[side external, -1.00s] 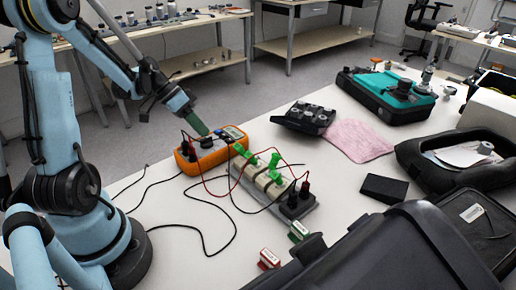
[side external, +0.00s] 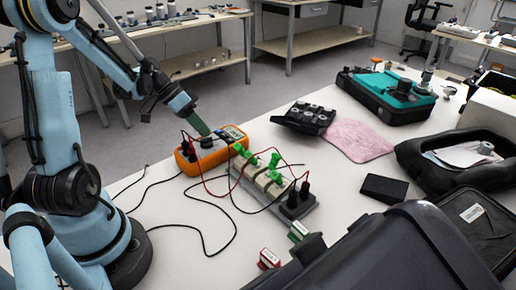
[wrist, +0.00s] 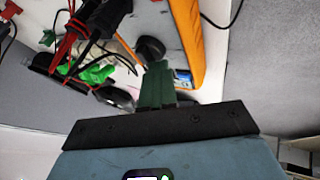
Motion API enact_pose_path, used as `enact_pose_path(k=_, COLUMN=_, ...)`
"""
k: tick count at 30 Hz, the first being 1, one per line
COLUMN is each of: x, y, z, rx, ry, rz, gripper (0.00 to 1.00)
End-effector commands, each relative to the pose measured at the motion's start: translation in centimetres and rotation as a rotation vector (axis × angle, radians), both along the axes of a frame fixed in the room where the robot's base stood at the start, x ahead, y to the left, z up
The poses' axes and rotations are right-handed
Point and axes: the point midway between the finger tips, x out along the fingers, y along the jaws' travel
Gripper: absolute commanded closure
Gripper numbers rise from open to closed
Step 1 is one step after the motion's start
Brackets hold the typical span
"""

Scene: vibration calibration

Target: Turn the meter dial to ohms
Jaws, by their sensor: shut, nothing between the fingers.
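The orange meter (side external: 212,154) lies on the white table, with its dark round dial (side external: 206,143) on top. Its orange edge fills the upper middle of the wrist view (wrist: 187,35), where the dial (wrist: 150,48) shows as a black knob. My gripper (side external: 207,132) has green fingers that are shut and empty. They point down at the dial, with the tips right by its top. In the wrist view the fingers (wrist: 157,65) end close beside the dial. I cannot tell whether they touch it. The dial's markings are too small to read.
Red and black leads run from the meter to a block with green clips (side external: 262,175) just right of it. Loose black cable (side external: 205,250) lies on the table in front. A pink cloth (side external: 357,142), a black box (side external: 384,188) and open cases stand further right.

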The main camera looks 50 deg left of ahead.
Motion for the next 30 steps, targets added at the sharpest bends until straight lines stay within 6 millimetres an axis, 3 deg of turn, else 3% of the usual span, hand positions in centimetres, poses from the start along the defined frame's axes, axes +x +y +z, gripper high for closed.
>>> enact_pose_path(k=30, x=1.2, y=-0.9, z=0.0, rx=-0.002, ry=0.0, rz=-0.002, gripper=1.0)
